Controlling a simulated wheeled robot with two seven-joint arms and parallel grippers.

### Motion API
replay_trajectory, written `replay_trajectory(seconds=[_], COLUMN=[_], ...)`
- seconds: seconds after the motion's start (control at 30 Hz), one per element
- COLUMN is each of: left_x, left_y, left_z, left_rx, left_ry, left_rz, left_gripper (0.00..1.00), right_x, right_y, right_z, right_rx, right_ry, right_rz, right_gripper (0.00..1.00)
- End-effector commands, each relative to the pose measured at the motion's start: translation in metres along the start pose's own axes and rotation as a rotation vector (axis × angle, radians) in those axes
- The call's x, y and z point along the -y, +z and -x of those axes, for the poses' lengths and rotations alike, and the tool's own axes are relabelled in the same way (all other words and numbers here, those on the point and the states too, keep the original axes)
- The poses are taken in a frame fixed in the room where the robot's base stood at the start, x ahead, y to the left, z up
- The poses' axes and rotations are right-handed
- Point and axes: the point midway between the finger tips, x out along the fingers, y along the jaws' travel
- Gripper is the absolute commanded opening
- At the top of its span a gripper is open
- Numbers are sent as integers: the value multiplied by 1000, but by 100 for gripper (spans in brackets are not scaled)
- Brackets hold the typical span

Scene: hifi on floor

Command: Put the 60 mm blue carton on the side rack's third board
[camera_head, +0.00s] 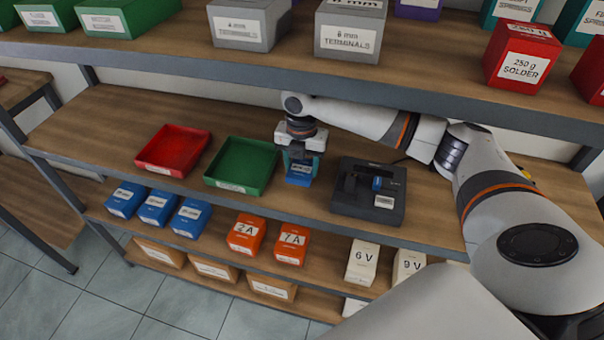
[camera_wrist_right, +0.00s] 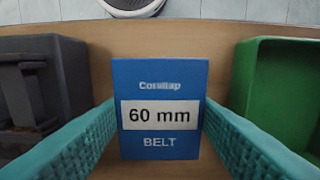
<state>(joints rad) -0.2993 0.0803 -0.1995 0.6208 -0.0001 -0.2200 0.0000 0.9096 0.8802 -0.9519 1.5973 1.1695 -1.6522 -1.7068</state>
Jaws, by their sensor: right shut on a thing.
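The 60 mm blue carton (camera_head: 298,178) is at the middle board (camera_head: 235,130) of the rack before me, between a green tray and a black device. Its label reads "60 mm BELT" in the right wrist view (camera_wrist_right: 162,143). My right gripper (camera_head: 301,166) points down and is shut on the carton, with a teal finger on each side. I cannot tell whether the carton touches the board. The side rack shows partly at the far left, with an upper board (camera_head: 20,87) and a lower board (camera_head: 35,208). Which is its third board is unclear. My left gripper is not in view.
The green tray (camera_head: 242,166) and a red tray (camera_head: 174,149) stand left of the carton; the black device (camera_head: 345,207) stands right. Below are several blue, orange and white cartons (camera_head: 361,262). The upper board's edge (camera_head: 300,83) runs above my right arm.

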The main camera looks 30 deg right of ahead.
Motion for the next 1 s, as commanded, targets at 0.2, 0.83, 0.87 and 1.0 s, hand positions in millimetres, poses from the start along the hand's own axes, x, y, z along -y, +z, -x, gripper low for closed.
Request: replay_trajectory(seconds=[0.2, 0.83, 0.87, 1.0], left_x=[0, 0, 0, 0], left_y=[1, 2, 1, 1], left_z=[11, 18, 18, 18], left_rx=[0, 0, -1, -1], left_ry=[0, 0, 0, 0], left_rz=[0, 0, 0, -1], left_gripper=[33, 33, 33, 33], right_x=[0, 0, 0, 0], right_y=[2, -3, -3, -3], right_z=[-29, -54, -54, -54], right_rx=[4, 0, 0, 0], right_ry=[5, 1, 1, 1], right_rz=[-1, 0, 0, 0], right_gripper=[32, 63, 68, 75])
